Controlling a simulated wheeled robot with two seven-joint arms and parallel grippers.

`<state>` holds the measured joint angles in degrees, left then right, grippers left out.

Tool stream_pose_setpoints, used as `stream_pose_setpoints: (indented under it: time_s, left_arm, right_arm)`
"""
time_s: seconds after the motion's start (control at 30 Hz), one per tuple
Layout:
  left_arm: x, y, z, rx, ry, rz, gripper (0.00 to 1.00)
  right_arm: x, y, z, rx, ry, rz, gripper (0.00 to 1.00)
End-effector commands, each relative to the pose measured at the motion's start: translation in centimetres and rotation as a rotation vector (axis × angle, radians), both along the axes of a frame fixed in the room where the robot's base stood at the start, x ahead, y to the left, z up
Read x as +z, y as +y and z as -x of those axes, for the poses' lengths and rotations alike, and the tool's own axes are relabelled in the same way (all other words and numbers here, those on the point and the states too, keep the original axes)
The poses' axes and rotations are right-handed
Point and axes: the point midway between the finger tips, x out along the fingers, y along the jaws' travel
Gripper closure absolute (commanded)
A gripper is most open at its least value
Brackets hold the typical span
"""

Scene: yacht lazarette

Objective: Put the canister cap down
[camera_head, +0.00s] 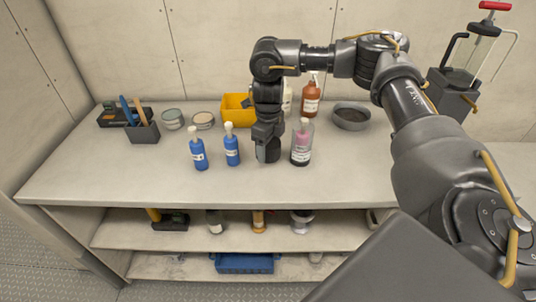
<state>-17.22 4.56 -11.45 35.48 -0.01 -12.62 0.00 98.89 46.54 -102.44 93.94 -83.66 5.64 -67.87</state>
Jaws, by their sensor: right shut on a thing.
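My right arm comes in from the right and bends down over the workbench (340,180). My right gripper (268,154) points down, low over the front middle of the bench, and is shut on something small. The fingers hide what they hold, so the canister cap itself cannot be made out. The gripper is between a blue bottle (232,150) on its left and a clear bottle with a pinkish band (301,143) close on its right. Whether the held thing touches the bench cannot be told. My left gripper is not in view.
Another blue bottle (198,154) stands further left. A yellow bin (234,110), a brown bottle (310,94) and a grey bowl (351,116) stand behind. A dark tool holder (144,131) is at the left. The bench front left and right of the clear bottle is clear.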

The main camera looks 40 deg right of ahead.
Motion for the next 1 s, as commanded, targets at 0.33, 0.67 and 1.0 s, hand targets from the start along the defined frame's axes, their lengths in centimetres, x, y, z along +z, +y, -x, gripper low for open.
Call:
stream_pose_setpoints:
  time_s: [0.33,0.67,1.0]
  left_arm:
    - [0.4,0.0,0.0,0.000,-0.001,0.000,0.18]
    - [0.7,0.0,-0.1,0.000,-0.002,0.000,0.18]
    - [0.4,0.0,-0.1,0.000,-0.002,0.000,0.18]
  right_arm:
    - [-2.3,-0.3,-0.4,0.000,0.005,0.001,0.64]
    - [-3.7,-0.2,-0.5,0.000,0.000,0.000,0.64]
    - [-4.6,-0.3,-0.4,0.000,0.001,0.000,0.31]
